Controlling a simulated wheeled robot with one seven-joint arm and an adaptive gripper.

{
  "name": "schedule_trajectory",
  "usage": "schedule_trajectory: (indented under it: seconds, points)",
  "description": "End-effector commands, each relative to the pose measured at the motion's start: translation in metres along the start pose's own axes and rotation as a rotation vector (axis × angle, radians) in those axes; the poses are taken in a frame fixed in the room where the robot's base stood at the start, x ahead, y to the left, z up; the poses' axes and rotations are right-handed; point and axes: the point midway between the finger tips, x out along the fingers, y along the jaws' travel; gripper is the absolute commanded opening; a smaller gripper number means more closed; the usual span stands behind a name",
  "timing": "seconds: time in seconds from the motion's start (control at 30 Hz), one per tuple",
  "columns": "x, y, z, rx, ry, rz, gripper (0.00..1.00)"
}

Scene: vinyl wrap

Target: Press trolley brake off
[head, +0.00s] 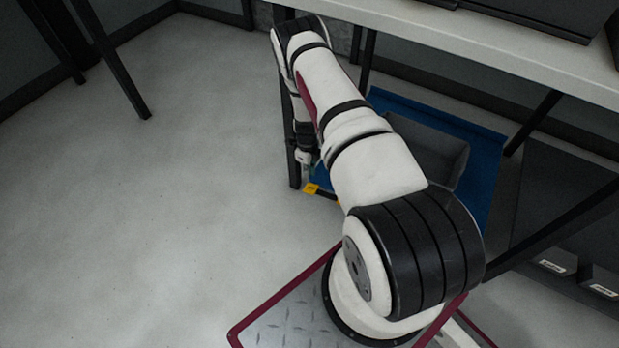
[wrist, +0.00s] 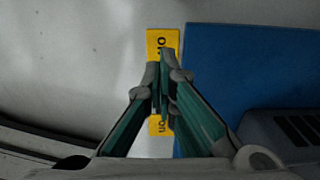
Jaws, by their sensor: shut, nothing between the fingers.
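The blue trolley (head: 482,178) stands under the table, and its blue deck also shows in the wrist view (wrist: 240,70). At its left edge a yellow brake label (head: 311,188) shows in the head view. In the wrist view there is a yellow patch with partly hidden dark lettering (wrist: 160,37) beyond the fingertips. A second yellow patch, lettered "on" (wrist: 160,126), shows behind the fingers. My gripper (wrist: 164,56) is shut and empty, its green-lined fingers together over the brake area. Whether the fingertips touch the brake I cannot tell. The pedal itself is largely hidden.
A grey bin (head: 425,150) sits on the trolley. The light tabletop (head: 440,35) spans above it, with dark table legs around. Dark cabinets (head: 560,215) stand at the right. The floor (head: 150,200) to the left is clear.

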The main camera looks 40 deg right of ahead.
Motion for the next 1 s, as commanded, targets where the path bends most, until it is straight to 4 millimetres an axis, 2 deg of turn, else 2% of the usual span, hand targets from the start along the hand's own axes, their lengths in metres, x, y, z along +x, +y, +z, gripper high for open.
schedule_trajectory:
  seconds: [0.03,0.1,0.3,1.0]
  points:
    - [-0.013,0.0,0.003,-0.002,-0.001,-0.002,0.0]
    - [-0.024,0.0,0.005,-0.001,0.0,-0.001,0.0]
    - [-0.042,0.0,0.009,-0.001,0.001,0.0,0.0]
    - [-0.045,0.0,0.009,0.0,0.001,0.001,0.0]
